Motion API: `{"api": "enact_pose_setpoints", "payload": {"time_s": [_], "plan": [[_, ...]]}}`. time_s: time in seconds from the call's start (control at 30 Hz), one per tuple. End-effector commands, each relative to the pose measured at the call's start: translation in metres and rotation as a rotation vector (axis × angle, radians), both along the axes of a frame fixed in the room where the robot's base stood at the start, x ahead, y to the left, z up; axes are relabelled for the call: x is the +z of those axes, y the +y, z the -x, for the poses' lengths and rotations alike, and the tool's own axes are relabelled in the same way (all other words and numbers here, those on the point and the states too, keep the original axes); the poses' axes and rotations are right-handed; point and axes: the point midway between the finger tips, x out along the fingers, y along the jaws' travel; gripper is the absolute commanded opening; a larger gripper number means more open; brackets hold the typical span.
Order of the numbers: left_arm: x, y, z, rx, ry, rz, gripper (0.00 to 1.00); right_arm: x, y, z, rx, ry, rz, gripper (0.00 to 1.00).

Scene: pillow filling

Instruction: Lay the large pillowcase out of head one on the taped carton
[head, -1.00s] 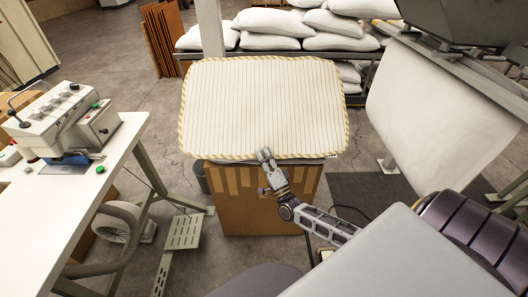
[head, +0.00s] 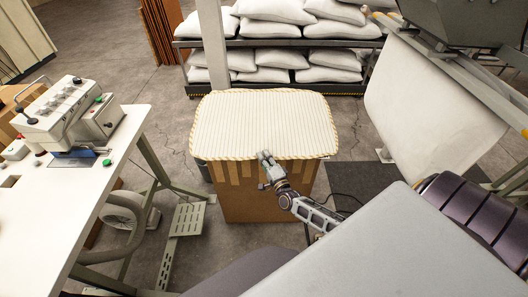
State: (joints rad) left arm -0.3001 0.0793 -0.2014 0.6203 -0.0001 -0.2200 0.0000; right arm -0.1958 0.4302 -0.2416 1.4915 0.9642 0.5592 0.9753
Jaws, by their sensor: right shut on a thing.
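The large pillowcase (head: 264,122) is cream with thin stripes and a striped corded edge. It lies flat and spread over the top of the taped carton (head: 262,204), covering that top and overhanging it a little. The carton is brown with lighter tape strips down its upper front. My right gripper (head: 265,157) is at the pillowcase's near edge, shut on that edge. My left gripper is not in view.
A white table (head: 72,190) with a sewing or sealing machine (head: 65,120) stands at the left. A rack (head: 275,91) of white pillows stands behind the carton. A machine with a hanging white sheet (head: 428,115) is at the right. Grey floor shows between them.

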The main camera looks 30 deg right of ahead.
Motion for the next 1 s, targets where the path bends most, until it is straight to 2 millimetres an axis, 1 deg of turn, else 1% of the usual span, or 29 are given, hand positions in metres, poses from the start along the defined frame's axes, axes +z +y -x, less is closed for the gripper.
{"api": "enact_pose_setpoints", "payload": {"time_s": [0.03, 0.3, 0.73, 0.77, 0.8, 1.0], "plan": [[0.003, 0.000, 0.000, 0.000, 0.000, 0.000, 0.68, -0.002, 0.000, 0.000, -0.001, 0.016, -0.012, 0.00], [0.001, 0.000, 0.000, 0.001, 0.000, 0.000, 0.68, -0.019, 0.000, -0.001, -0.002, 0.090, -0.057, 0.00], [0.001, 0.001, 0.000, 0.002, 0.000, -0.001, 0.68, -0.023, 0.000, -0.001, 0.000, 0.107, -0.066, 0.00], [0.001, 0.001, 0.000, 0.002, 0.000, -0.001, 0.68, -0.023, 0.000, -0.001, 0.000, 0.107, -0.066, 0.10], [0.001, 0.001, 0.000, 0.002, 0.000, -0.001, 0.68, -0.023, 0.000, -0.001, 0.000, 0.107, -0.066, 0.15], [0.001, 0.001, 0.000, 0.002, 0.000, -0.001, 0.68, -0.023, 0.000, -0.001, 0.000, 0.107, -0.065, 0.39]]}}
